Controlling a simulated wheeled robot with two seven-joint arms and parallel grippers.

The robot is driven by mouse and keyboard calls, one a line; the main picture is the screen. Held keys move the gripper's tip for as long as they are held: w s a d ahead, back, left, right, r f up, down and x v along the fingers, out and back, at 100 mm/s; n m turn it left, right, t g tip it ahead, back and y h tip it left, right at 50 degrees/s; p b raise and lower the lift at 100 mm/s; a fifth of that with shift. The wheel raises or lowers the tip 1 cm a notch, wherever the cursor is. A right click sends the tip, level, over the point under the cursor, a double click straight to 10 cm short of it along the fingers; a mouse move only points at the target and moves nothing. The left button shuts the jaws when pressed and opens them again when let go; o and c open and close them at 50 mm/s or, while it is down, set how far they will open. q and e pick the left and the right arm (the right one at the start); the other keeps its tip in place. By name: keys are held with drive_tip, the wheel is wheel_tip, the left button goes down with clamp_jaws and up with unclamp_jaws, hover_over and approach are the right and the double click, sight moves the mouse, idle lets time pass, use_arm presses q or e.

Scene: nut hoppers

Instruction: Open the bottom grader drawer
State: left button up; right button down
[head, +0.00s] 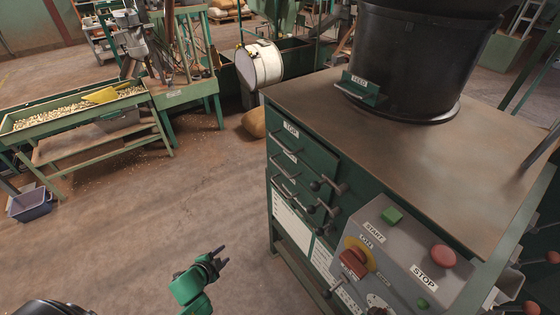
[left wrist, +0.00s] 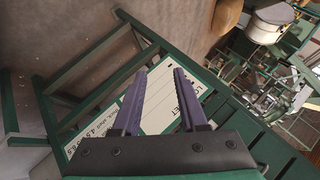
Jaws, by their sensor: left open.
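The green grader cabinet (head: 352,164) stands right of centre in the head view. Its front has a stack of green drawers with bar handles, the upper one labelled TOP (head: 291,129). The bottom drawer (head: 298,199) is the lowest of the stack and looks shut, above a white printed card (head: 290,218). My left gripper (head: 222,255) is open and empty, left of and apart from the cabinet front. In the left wrist view its two purple fingers (left wrist: 160,100) are spread, with the white card (left wrist: 158,112) behind and between them. My right gripper is not in view.
A control box (head: 395,255) with START and STOP buttons juts out right of the drawers. Ball-ended levers (head: 318,187) stick out near the handles. A black feed hopper (head: 420,60) stands on top. The floor (head: 150,220) left of the cabinet is clear.

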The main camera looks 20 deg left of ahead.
use_arm(q)
drive_tip(key=w+d+r+m+t+h+b, duration=0.1)
drive_tip(key=w+d+r+m+t, duration=0.15)
drive_tip(key=w+r, duration=0.4)
drive_tip(key=m+t+h+b, duration=0.2)
drive_tip(key=m+t+b, duration=0.1)
drive_tip(key=m+b, duration=0.25)
approach(280, 188)
drive_tip(key=s+a, duration=0.4)
drive_tip(key=a, duration=0.1)
drive_tip(key=d+m+h+b, duration=0.2)
drive_tip(key=d+m+b, duration=0.1)
drive_tip(key=b, duration=0.1)
drive_tip(key=shift+t, duration=0.35)
drive_tip(key=x, duration=0.9)
drive_tip(key=f+x, duration=0.1)
drive_tip(key=x, duration=0.4)
drive_tip(key=shift+w+a, duration=0.2)
drive_tip(key=shift+w, duration=0.15)
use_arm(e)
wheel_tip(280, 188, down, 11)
use_arm(q)
clamp_jaws()
drive_tip(key=shift+s, duration=0.1)
